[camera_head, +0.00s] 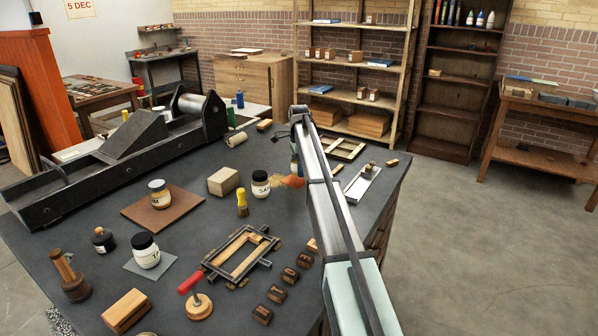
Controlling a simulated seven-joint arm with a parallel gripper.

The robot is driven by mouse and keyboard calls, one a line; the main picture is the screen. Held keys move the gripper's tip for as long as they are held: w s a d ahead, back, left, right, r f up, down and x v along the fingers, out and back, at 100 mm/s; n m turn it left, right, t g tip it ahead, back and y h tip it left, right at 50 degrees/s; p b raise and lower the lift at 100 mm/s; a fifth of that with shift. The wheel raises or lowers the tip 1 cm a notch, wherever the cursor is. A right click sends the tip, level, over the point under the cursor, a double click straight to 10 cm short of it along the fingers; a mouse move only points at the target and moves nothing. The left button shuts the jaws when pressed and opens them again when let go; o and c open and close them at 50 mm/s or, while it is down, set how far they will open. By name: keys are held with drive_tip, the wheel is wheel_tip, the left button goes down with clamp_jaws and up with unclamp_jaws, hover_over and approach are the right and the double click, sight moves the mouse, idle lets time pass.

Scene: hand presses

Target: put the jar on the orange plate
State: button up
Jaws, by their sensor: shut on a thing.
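An orange plate (293,182) lies on the dark bench top, partly hidden behind my arm. My gripper (296,168) points down at the end of the arm, over or just beside this plate. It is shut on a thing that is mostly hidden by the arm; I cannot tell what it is. A dark-lidded, labelled jar (261,184) stands upright left of the orange plate, apart from my gripper. A jar with yellowish contents (159,194) stands on a brown plate (187,207). A white jar with a black lid (146,251) stands on a grey plate (134,266).
A large black press (110,160) fills the bench's far left. A metal tray (362,184) lies right of the arm.

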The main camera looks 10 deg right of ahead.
drive_tip(key=shift+f, duration=1)
drive_tip(key=shift+f, duration=0.1)
drive_tip(key=o, duration=1.2)
drive_tip(key=shift+o, duration=0.2)
wheel_tip(320, 180, up, 12)
drive_tip(key=shift+r, duration=0.1)
